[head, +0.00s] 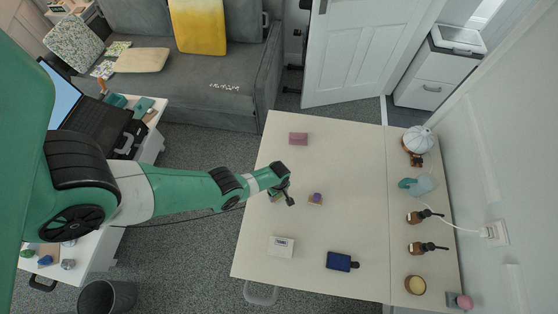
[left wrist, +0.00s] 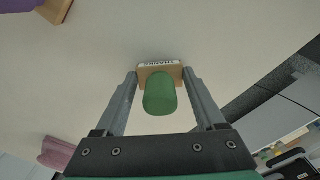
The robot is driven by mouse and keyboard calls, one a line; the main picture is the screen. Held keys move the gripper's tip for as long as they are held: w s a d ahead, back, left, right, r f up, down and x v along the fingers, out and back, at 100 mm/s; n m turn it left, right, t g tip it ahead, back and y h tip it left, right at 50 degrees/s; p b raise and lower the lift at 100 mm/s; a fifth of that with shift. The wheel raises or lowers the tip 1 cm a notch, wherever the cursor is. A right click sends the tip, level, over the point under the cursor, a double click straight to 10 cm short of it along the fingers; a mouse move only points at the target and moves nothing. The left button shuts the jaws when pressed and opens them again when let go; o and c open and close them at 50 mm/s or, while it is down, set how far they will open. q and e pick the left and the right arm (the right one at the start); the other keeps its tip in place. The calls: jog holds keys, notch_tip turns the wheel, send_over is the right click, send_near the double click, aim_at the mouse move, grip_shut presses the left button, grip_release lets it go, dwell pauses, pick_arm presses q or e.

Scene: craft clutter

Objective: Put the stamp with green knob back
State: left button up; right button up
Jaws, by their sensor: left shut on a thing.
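The stamp with the green knob (left wrist: 160,95) is between the two fingers of my left gripper (left wrist: 161,74) in the left wrist view. Its wooden base, with a printed strip along one edge, faces away from the gripper. My left gripper (head: 286,195) is shut on this stamp over the left part of the table. In the head view the gripper mostly hides the stamp, and I cannot tell whether its base touches the table. A stamp with a purple knob (head: 316,197) stands on the table just right of the gripper. My right gripper is not in view.
On the cream table (head: 350,170) are a pink block (head: 298,138), a white labelled box (head: 281,246) and a dark blue item (head: 341,261). The table's middle right is clear.

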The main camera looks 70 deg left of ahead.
pick_arm(q)
jog(key=shift+f, duration=0.3)
jog(key=o, duration=1)
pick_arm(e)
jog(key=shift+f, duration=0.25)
pick_arm(q)
notch_tip(320, 180, up, 13)
jog(key=p, duration=1.2)
jog(key=shift+f+p, duration=0.2)
jog(key=shift+p, duration=0.15)
jog(key=shift+f, duration=0.1)
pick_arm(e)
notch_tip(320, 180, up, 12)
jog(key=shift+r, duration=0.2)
